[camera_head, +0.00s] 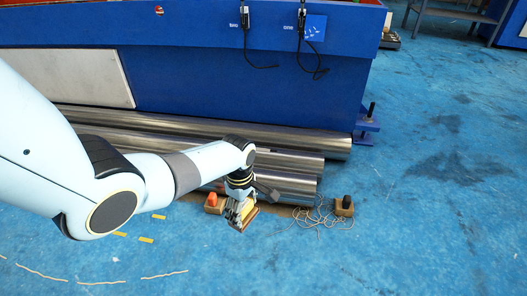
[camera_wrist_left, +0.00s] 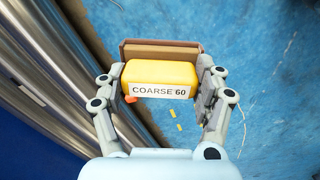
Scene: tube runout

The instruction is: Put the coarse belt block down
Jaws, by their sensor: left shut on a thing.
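The coarse belt block is yellow with a brown face and a white label reading COARSE 60. In the left wrist view the block (camera_wrist_left: 158,74) sits between the fingers of my left gripper (camera_wrist_left: 161,70), which is shut on it. In the head view my left gripper (camera_head: 240,204) points down in front of the steel tube ends, with the block (camera_head: 246,219) at its tips. I cannot tell whether the block touches the floor. My right gripper is not in view.
Steel tubes (camera_head: 288,183) lie along the blue machine (camera_head: 250,85). A brown block with an orange knob (camera_head: 212,199) is just left of the gripper. Another with a black knob (camera_head: 344,204) stands to the right, beside tangled string (camera_head: 316,218). Blue floor (camera_head: 430,220) at right is clear.

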